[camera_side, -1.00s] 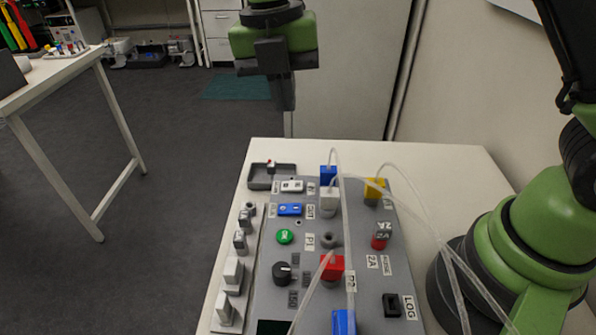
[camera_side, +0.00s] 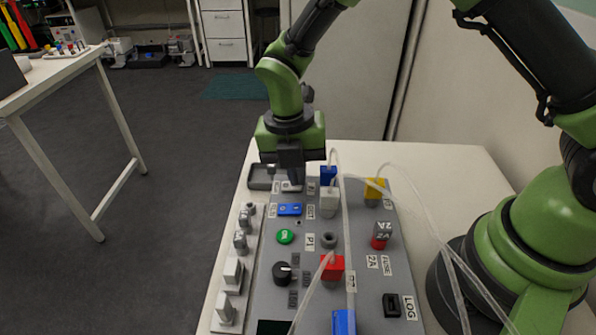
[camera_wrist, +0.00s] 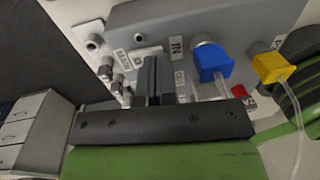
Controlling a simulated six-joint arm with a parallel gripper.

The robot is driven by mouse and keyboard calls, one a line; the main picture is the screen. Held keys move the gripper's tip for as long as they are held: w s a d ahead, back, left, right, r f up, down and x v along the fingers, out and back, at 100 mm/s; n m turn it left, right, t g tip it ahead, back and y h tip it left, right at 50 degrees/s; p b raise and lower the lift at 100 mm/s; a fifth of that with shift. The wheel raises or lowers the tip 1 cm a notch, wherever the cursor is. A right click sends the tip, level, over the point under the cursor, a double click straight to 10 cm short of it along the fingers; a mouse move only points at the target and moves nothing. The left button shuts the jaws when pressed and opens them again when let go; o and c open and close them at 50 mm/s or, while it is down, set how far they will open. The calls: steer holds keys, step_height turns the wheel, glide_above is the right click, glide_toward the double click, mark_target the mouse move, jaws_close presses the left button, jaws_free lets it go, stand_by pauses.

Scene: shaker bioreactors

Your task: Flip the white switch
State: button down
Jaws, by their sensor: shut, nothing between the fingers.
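The white switch (camera_side: 289,187) sits near the far end of the grey panel (camera_side: 262,240). My gripper (camera_side: 293,178) is over it in the side view and hides most of it. In the wrist view, part of the white switch (camera_wrist: 146,53) shows just beyond the fingertips (camera_wrist: 160,60). My gripper is shut and empty, pointing down at the panel. I cannot tell whether the fingertips touch the switch, nor which way it is set.
A blue switch (camera_side: 289,210) and a green button (camera_side: 285,236) lie nearer on the panel. Blue (camera_side: 328,173) and yellow (camera_side: 374,188) connectors with clear tubes stand to the right. A dark grey tray (camera_side: 261,176) lies to the left. Metal fittings (camera_side: 240,241) line the left edge.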

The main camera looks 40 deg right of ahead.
steer(key=shift+f, duration=0.35)
steer(key=shift+d+f, duration=0.1)
steer(key=shift+f, duration=0.1)
steer(key=shift+w+a+r, duration=0.25)
steer(key=shift+w+a, duration=0.25)
steer(key=shift+a, duration=0.1)
stand_by(0.4)
